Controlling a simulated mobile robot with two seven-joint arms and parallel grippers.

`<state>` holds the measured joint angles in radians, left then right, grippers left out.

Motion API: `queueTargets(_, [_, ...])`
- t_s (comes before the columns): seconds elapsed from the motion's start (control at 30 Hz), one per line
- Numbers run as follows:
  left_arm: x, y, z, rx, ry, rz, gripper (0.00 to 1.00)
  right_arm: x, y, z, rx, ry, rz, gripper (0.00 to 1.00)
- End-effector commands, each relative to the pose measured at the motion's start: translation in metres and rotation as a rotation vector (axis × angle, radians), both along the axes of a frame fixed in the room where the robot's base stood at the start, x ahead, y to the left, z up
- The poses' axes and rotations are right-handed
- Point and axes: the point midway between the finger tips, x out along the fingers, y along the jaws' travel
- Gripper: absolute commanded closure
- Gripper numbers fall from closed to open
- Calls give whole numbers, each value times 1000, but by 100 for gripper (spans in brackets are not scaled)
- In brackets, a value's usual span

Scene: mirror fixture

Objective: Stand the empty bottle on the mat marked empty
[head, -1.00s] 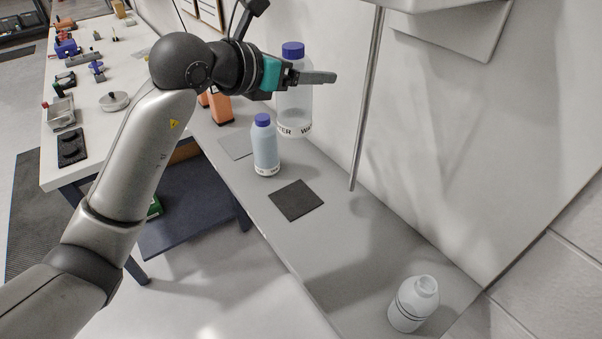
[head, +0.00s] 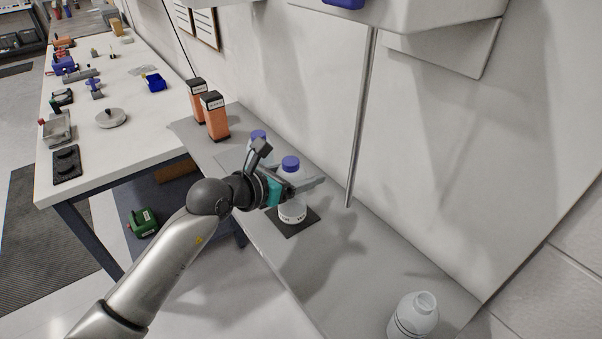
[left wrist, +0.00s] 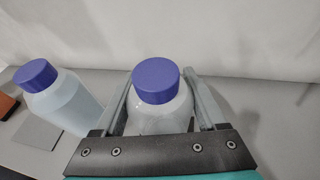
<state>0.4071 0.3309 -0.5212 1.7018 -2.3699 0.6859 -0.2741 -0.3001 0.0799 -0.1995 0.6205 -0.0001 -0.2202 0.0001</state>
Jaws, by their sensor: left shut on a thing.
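A clear, empty-looking bottle with a blue cap and a white label band (head: 292,213) is upright in my left gripper (head: 308,186). Its base is over the dark mat (head: 287,231), on it or just above; I cannot tell which. In the left wrist view the held bottle's cap (left wrist: 157,80) sits between the two fingers. A second blue-capped bottle (head: 258,136), filled with pale blue liquid, stands behind, partly hidden by my gripper. No mat marking is readable.
A white open-necked bottle (head: 413,316) stands at the bench's near right end. Two orange boxes (head: 214,116) stand at the far end. A thin metal pole (head: 361,120) hangs down right of the gripper, near the wall. The bench between mat and white bottle is clear.

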Motion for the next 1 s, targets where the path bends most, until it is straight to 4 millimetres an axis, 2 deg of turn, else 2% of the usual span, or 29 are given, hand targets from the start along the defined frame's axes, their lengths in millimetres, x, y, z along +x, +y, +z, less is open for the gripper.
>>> queueTargets(0.37, [0,0,-4,0,-1,0,82,0,0,-2,0,0,0,100])
queueTargets(0.4, [0,0,-5,1,-1,0,26,0,0,-3,0,0,0,100])
queueTargets(0.63, [0,0,-4,1,-1,0,0,0,0,-2,0,1,0,100])
queueTargets(1.0, [-2,2,0,0,-2,1,0,0,0,0,0,1,1,100])
